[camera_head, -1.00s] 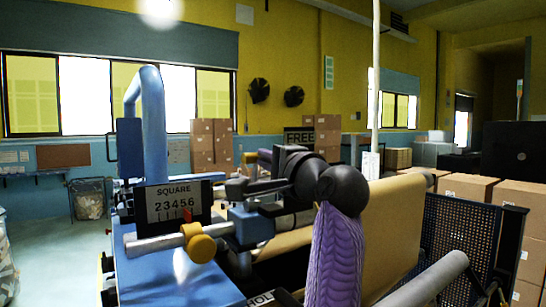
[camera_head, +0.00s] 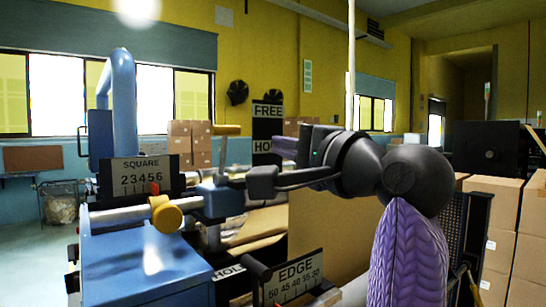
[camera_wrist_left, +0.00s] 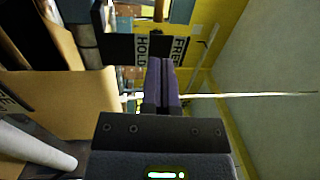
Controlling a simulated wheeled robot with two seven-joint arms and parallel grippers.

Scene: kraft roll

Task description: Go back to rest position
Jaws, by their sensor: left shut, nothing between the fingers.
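My left gripper (camera_head: 284,147) is up in the air over the blue machine (camera_head: 150,270), in front of the FREE/HOLD sign (camera_head: 268,118). Its purple fingers are closed together with nothing between them; they also show in the left wrist view (camera_wrist_left: 163,85). My right gripper is not in view.
A SQUARE scale (camera_head: 141,178) and an orange knob (camera_head: 166,214) are on the machine at left. An EDGE scale (camera_head: 296,280) stands low in front. Stacked cardboard boxes (camera_head: 497,215) are at right. A thin pale pole (camera_head: 351,70) rises behind my arm.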

